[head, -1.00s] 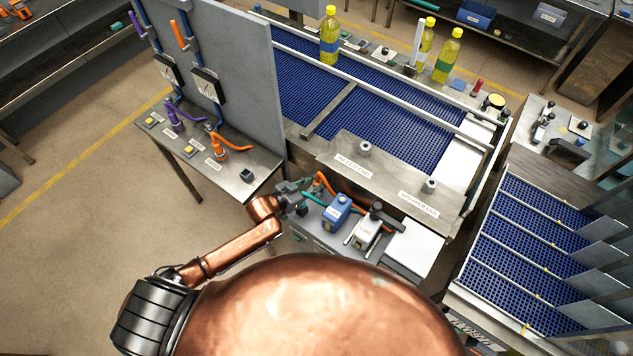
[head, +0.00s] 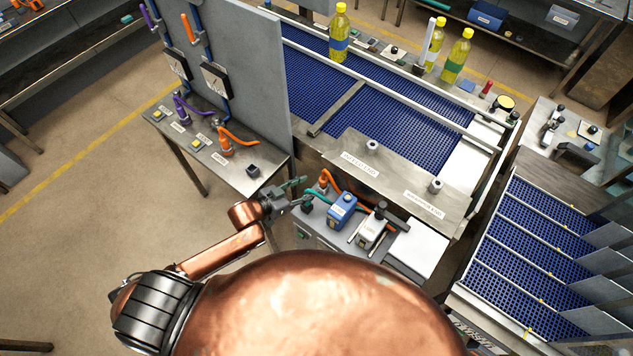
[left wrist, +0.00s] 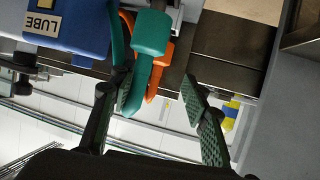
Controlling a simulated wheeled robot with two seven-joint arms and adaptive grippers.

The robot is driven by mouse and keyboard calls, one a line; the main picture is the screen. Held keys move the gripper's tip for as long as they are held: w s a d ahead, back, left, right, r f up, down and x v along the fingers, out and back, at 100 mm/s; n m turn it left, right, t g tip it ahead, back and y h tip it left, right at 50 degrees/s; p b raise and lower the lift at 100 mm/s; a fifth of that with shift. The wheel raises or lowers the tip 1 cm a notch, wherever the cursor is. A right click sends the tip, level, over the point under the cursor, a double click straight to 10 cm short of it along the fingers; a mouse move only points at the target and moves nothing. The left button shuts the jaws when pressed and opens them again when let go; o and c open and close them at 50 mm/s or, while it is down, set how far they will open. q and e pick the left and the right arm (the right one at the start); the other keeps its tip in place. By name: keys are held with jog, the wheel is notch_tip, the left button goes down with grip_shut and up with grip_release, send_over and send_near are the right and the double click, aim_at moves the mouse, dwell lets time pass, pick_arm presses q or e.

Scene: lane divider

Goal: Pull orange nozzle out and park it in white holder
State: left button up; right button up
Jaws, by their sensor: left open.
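An orange nozzle (head: 323,181) with an orange hose stands at the back left of the grey cart; it also shows in the left wrist view (left wrist: 160,62), partly behind a teal nozzle (left wrist: 150,38). The teal nozzle (head: 308,198) sits at the cart's left edge. My left gripper (head: 300,194) is open and empty, just left of both nozzles; in the left wrist view its fingers (left wrist: 158,95) are spread, with the nozzle tips above and between them. A white block (head: 371,230) with a dark top stands on the cart; I cannot tell whether it is the holder. My right gripper is not in view.
A blue LUBE box (head: 342,209) stands right of the nozzles. A side table (head: 265,184) on the left holds a second orange nozzle (head: 226,146), a purple nozzle (head: 179,112) and a small dark block. The blue conveyor (head: 375,95) lies behind. Floor left of my arm is clear.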

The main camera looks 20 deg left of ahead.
pick_arm(q)
jog(key=v, duration=0.4)
jog(key=shift+d, duration=0.1)
dwell(0.5)
